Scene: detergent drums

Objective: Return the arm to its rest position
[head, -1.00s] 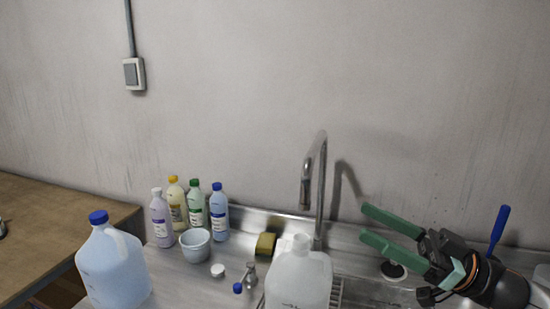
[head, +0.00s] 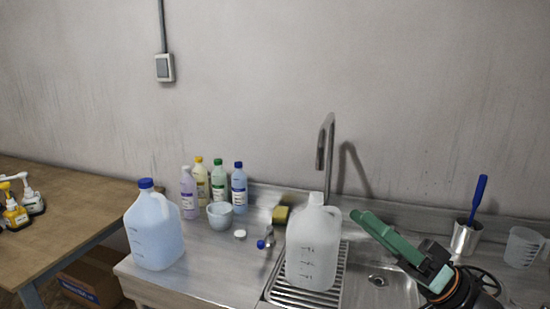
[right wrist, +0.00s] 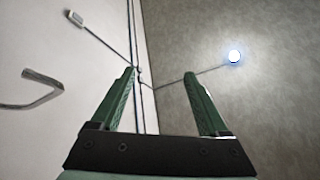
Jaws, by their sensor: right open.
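My right arm comes in at the lower right of the head view. Its green-fingered gripper (head: 366,219) is raised in front of the sink, to the right of a clear jug (head: 312,254). The fingers nearly overlap from this side. In the right wrist view the two fingers of the gripper (right wrist: 159,73) stand apart with nothing between them, pointing up toward the wall and ceiling. My left gripper is not in view.
The clear jug stands on a drain grate beside the tap (head: 327,150). A blue-filled drum (head: 153,235) stands on the counter's left part, near several bottles (head: 218,182). A metal cup (head: 466,238) with a blue-handled brush and a measuring jug (head: 523,247) stand right.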

